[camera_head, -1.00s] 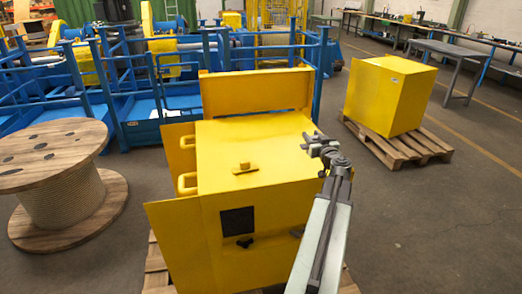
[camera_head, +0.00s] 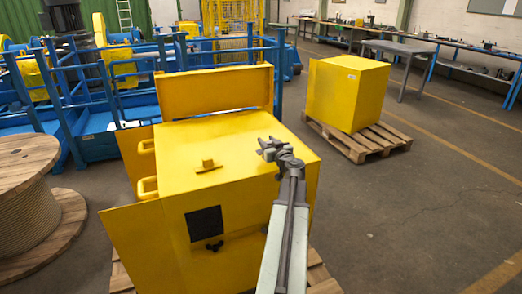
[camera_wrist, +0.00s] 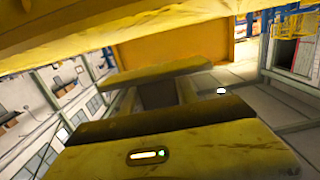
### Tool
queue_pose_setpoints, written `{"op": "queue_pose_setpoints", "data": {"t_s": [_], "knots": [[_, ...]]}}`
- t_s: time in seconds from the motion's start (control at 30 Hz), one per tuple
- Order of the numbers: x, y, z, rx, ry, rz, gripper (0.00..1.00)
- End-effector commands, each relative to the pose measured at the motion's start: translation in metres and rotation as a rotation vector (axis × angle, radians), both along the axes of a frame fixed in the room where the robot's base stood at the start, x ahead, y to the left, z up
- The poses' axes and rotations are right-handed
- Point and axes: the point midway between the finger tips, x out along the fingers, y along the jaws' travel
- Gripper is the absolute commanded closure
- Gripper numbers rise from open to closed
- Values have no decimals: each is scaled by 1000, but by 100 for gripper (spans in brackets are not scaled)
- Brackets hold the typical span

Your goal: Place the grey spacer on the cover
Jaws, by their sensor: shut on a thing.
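The cover (camera_head: 235,145) is the flat top of a large yellow box, with a raised yellow flap (camera_head: 215,90) along its far edge. A small yellow block (camera_head: 208,164) on a thin strip lies on it. My gripper (camera_head: 268,147) appears over the right part of the cover; its height above it is hard to judge. In the wrist view, its two bar-like fingers (camera_wrist: 160,88) are shut on a small dark grey-brown piece, the grey spacer (camera_wrist: 158,95), partly hidden between them. In the head view the spacer is too small to tell from the fingers.
Yellow handles (camera_head: 147,187) stick out on the box's left side. A second yellow box (camera_head: 345,92) stands on a pallet (camera_head: 365,146) at the right. A wooden cable reel (camera_head: 25,200) is at the left, blue machinery behind. Floor at the right is clear.

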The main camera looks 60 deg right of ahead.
Motion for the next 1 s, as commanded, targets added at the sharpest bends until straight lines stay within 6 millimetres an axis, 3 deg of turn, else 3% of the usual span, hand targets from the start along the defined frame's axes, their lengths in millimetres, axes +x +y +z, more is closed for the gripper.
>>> {"op": "queue_pose_setpoints", "data": {"t_s": [0.2,0.37,0.6,0.8,0.83,0.9,1.0], "knots": [[20,-6,-2,1,-1,0,100],[21,-6,-6,1,-1,0,100],[21,-5,-42,1,-1,0,100],[21,-5,-37,0,0,1,100],[21,-5,-37,0,0,1,56],[21,-5,-37,0,0,1,42],[21,-5,-37,0,0,1,42]]}}
